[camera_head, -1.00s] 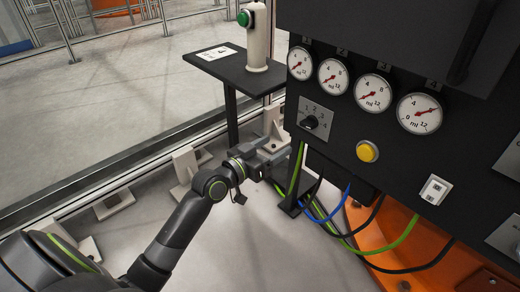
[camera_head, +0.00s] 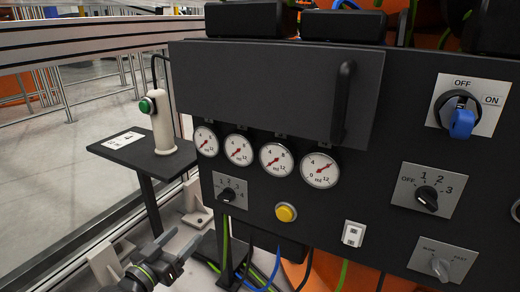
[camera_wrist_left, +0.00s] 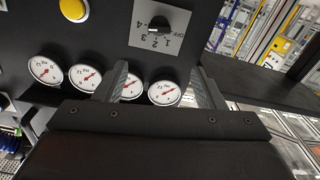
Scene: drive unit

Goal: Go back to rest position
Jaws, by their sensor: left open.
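My left gripper (camera_head: 172,250) is low in the head view, left of the black control panel (camera_head: 300,215) and below the small side table. In the left wrist view its two fingers (camera_wrist_left: 162,85) stand apart with nothing between them. Beyond the fingers that view shows the panel with gauges, a rotary knob (camera_wrist_left: 158,25) and part of a yellow button (camera_wrist_left: 74,9). The fingers appear apart from the knob. My right gripper is in neither view.
A black side table (camera_head: 140,157) carries a white post with a green button (camera_head: 147,106). The panel has round gauges (camera_head: 276,159), a yellow button (camera_head: 286,212), a blue switch (camera_head: 461,121) and a protruding handle (camera_head: 342,103). Cables (camera_head: 262,275) hang below it. Open floor lies at left.

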